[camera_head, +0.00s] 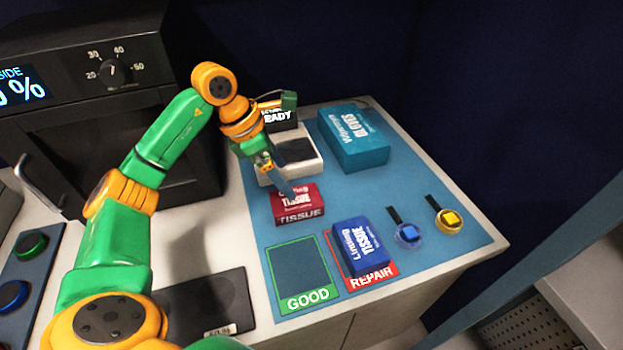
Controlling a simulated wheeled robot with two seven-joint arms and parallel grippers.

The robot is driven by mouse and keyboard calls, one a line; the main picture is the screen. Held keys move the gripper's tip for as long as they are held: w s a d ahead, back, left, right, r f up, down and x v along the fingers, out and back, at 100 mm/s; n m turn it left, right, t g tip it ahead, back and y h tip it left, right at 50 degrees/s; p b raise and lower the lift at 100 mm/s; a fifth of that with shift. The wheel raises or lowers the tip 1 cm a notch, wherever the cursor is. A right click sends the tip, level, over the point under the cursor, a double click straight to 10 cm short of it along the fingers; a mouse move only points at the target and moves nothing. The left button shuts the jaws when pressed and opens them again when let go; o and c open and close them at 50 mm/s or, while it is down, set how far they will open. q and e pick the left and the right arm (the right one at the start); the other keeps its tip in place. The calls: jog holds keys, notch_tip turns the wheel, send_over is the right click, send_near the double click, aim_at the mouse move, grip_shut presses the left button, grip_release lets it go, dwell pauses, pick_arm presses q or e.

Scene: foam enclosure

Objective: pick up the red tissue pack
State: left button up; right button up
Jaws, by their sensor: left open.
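The red tissue pack (297,204) lies on the blue mat, behind the green GOOD square and in front of a white tray. My left arm, green and orange, comes in from the left and reaches over to the pack. My left gripper (281,181) is open, pointing down just above the back left part of the red pack. Whether its fingers touch the pack, I cannot tell. My right gripper is not in view.
A blue tissue pack (358,246) rests on the red REPAIR square (385,274). The GOOD square (299,275) is empty. A teal box (353,137) stands behind right, and the white tray (312,165) behind the pack. Two small round items (407,232) (448,219) lie right. A dark oven stands left.

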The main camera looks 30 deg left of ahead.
aim_at(295, 201)
pick_arm(q)
jog(key=d+f+p, duration=0.1)
jog(key=s+f, duration=0.1)
jog(key=f, duration=0.1)
jog(key=shift+s+d+p, duration=0.1)
jog(key=shift+d+p, duration=0.25)
jog(key=x, duration=0.2)
jog(key=shift+w+f, duration=0.25)
jog(key=shift+f, duration=0.1)
jog(key=shift+w+f, duration=0.2)
jog(key=shift+w, duration=0.05)
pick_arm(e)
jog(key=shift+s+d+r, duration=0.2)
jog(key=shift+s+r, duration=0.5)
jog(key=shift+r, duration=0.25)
pick_arm(q)
jog(key=shift+s, duration=0.2)
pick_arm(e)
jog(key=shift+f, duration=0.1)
pick_arm(q)
jog(key=shift+w+f, duration=0.1)
jog(key=shift+f, duration=0.1)
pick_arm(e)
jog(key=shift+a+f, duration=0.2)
